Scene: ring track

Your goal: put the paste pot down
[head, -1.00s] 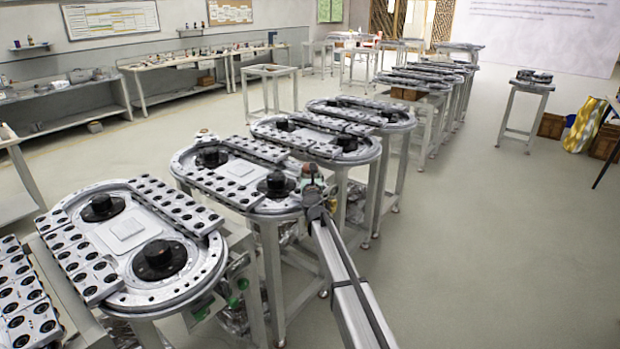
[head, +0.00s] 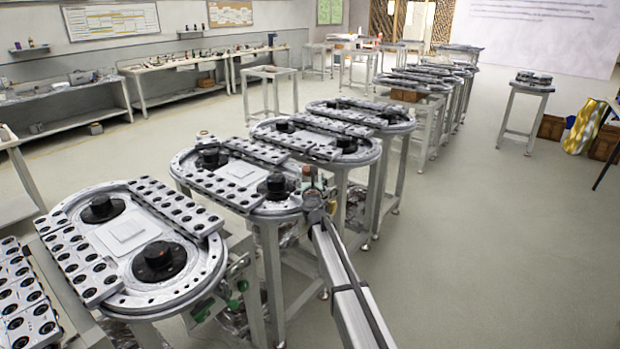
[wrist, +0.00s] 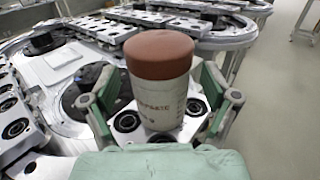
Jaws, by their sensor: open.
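The paste pot (wrist: 158,95) is a pale cylinder with printed lettering and a reddish-brown lid. In the wrist view it stands upright on a metal plate with black-ringed holes, at the edge of a ring track (wrist: 50,62). My gripper (wrist: 158,110) is open, with one green-and-grey finger on each side of the pot. In the head view my gripper (head: 312,190) is small at the right end of the second ring track (head: 235,180), and the pot is hard to make out there.
More ring tracks stand in a row, one nearer (head: 130,245) and several farther back (head: 335,130). A black round hub (head: 276,185) sits close to my gripper on the same track. The floor (head: 480,230) to the right is clear.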

